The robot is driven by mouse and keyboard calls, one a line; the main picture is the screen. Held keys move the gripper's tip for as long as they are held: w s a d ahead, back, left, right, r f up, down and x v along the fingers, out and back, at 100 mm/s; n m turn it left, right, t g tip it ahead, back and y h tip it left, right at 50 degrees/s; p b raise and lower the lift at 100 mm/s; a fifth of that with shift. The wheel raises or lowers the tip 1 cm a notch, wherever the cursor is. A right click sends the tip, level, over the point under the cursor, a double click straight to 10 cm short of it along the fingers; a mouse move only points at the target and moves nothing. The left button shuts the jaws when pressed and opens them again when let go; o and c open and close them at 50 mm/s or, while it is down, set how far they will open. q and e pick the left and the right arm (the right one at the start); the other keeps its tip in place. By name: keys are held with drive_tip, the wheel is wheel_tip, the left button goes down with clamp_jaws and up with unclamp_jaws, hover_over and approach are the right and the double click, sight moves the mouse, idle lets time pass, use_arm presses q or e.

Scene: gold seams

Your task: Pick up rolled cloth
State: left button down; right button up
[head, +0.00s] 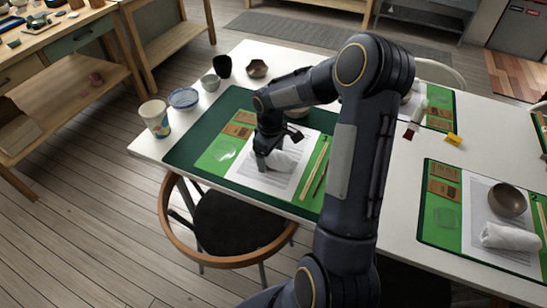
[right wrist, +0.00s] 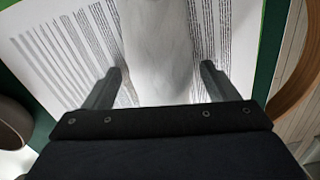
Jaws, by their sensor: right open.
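A white rolled cloth (head: 280,161) lies on the printed sheet of the left place setting, partly hidden by my right gripper (head: 264,156). In the right wrist view the rolled cloth (right wrist: 158,50) runs between the two fingers of the right gripper (right wrist: 158,88). The fingers stand open on either side of it, with a gap on both sides. A second white rolled cloth (head: 510,237) lies on the right place setting, below a dark bowl (head: 508,200). My left gripper is not in view.
A paper cup (head: 155,117), a blue-rimmed bowl (head: 184,98) and a black cup (head: 223,66) stand along the table's left side. Chopsticks (head: 314,169) lie right of the sheet. A chair (head: 235,222) stands at the front edge. White table (head: 398,190) is bare between the settings.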

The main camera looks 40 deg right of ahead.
drive_tip(key=shift+c, duration=0.2)
drive_tip(key=c, duration=1)
drive_tip(key=shift+r, duration=0.5)
wheel_tip(320, 180, up, 2)
drive_tip(key=shift+r, duration=0.2)
drive_tip(key=s+a+r, duration=0.2)
drive_tip(key=a+r, duration=0.1)
drive_tip(key=a, duration=0.1)
drive_tip(key=s+a+r, duration=0.2)
drive_tip(key=a+r, duration=0.1)
drive_tip(key=a, duration=0.1)
drive_tip(key=s+a+r, duration=0.2)
drive_tip(key=a+r, duration=0.1)
drive_tip(key=a, duration=0.1)
drive_tip(key=shift+s+a+r, duration=0.15)
drive_tip(key=shift+s+r, duration=0.2)
